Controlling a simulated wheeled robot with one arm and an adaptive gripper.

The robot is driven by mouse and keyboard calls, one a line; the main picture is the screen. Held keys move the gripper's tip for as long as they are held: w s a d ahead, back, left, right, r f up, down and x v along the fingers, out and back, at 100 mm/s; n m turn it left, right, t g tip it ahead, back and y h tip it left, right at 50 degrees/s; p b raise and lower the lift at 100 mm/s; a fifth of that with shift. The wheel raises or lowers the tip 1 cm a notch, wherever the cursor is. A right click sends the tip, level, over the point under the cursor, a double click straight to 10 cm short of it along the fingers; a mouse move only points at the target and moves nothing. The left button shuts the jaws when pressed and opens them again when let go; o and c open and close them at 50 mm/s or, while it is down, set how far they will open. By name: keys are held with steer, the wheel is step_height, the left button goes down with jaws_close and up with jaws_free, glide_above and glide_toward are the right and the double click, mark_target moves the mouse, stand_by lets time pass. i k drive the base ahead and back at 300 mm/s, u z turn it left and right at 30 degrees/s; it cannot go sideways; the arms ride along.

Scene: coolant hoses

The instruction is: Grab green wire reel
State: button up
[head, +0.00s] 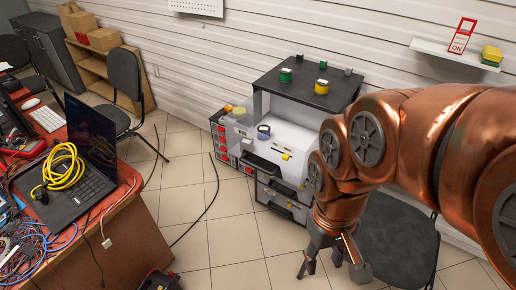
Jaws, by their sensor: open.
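A small green reel (286,76) sits on the dark top of the cabinet (297,94) near the back wall. A yellow reel (322,87) sits to its right on the same top. My gripper (332,264) hangs at the lower middle right, pointing down, with its fingers apart and nothing visible between them. It is well below the green reel in the picture and apart from it. My copper-coloured arm comes in from the right and hides part of the room there.
A grey chair (396,240) stands behind my gripper. A desk (130,215) with a laptop (80,150) and yellow cable (62,170) is at left. Black cables (208,205) lie on the tiled floor. A wall shelf (455,54) holds a red sign and a yellow-green item.

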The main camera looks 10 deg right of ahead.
mark_target(285, 73)
steer(key=u, duration=0.6)
steer(key=i, duration=1.2)
steer(key=z, duration=0.05)
